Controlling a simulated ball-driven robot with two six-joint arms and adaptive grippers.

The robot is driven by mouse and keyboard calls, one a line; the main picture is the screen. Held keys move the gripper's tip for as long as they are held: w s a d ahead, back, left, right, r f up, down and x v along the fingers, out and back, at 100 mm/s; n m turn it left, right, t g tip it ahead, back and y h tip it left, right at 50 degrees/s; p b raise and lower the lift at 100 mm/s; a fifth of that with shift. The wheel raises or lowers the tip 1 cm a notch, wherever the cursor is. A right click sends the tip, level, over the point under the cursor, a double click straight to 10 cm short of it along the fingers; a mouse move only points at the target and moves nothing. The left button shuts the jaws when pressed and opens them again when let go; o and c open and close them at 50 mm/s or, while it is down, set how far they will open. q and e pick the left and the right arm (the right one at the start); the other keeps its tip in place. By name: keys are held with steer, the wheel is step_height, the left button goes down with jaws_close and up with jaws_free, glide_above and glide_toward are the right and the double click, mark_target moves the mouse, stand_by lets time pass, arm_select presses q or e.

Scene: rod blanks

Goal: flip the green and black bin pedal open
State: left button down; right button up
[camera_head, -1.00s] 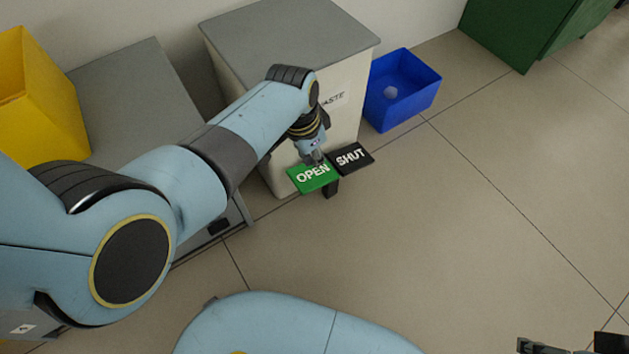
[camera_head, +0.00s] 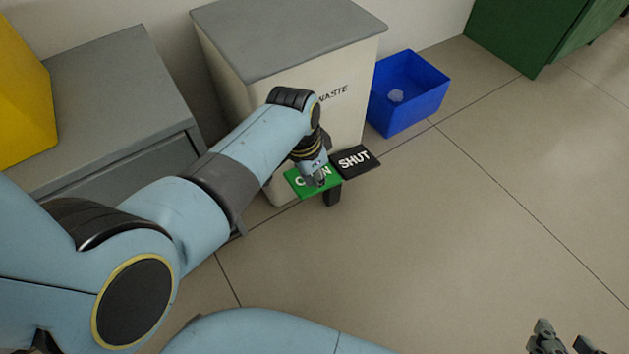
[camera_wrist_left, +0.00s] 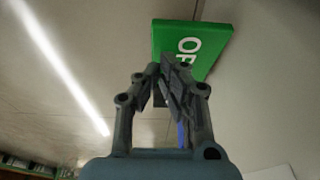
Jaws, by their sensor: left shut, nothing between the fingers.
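The bin pedal has a green half marked OPEN (camera_head: 296,186) and a black half marked SHUT (camera_head: 354,161), side by side on a short dark post low in front of the bin. The pale waste bin (camera_head: 345,120) has its grey lid (camera_head: 290,35) down. My left gripper (camera_head: 318,181) is shut and empty, its tips over the green half and hiding some of its letters. The left wrist view shows the shut fingers (camera_wrist_left: 170,66) against the green plate (camera_wrist_left: 190,45); contact is unclear. My right gripper (camera_head: 567,343) is open at the lower right, partly cut off.
A blue box (camera_head: 425,100) with a pale item inside stands right of the bin. A grey cabinet (camera_head: 110,90) with a yellow container (camera_head: 25,100) is at left. A green cabinet (camera_head: 525,35) is at the back right. The tiled floor at right is clear.

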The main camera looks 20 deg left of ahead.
mark_target(308, 192)
arm_select(q)
steer(key=shift+s+a+f, duration=0.1)
steer(key=shift+f, duration=0.3)
arm_select(e)
steer(key=shift+s+a+f+t, duration=0.1)
steer(key=shift+s+f+t, duration=0.2)
steer(key=shift+t, duration=0.1)
arm_select(q)
steer(key=shift+s+a+f, duration=0.1)
steer(key=shift+s+f, duration=0.1)
steer(key=shift+f, duration=0.05)
arm_select(e)
steer(key=shift+w+r, duration=0.1)
arm_select(q)
steer(key=shift+t, duration=0.3)
